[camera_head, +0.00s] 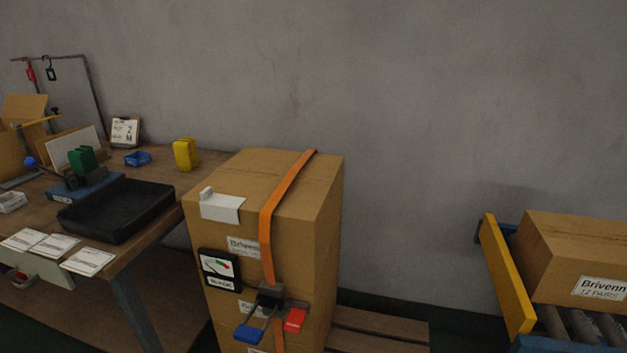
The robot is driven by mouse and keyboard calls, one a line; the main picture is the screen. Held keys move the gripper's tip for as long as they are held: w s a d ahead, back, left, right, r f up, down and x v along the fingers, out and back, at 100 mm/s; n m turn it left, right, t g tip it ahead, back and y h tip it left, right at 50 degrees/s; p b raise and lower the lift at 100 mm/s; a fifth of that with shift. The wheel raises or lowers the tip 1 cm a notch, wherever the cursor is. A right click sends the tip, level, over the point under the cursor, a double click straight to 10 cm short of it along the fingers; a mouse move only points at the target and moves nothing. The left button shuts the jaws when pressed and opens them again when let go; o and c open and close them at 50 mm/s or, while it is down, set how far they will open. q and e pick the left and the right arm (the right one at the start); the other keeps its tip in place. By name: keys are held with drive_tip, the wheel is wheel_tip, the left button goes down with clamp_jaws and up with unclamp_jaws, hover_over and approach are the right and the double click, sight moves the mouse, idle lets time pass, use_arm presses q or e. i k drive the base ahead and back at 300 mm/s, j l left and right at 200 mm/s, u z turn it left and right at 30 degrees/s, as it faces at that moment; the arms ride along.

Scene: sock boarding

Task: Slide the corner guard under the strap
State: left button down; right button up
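A white angled piece with a small raised tab, which looks like the corner guard (222,208), sits at the top front edge of the stacked cardboard boxes. It is left of the orange strap (266,222) and apart from it. The strap crosses the top of the stack and runs down its front into a dark buckle (270,296). A blue lever (249,331) and a red tab (296,319) are at the buckle. A gauge (220,270) on the front is labelled as slack, and its needle is too small to read surely. Neither of my grippers is in view.
The stack (325,215) stands by a wooden pallet (375,330). At left, a workbench (185,182) holds a black tray (116,209), white cards (54,245) and a yellow block (185,154). At right, a roller conveyor (508,275) carries a carton (575,253).

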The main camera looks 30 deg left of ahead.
sight(217, 206)
drive_tip(key=u, duration=1.65)
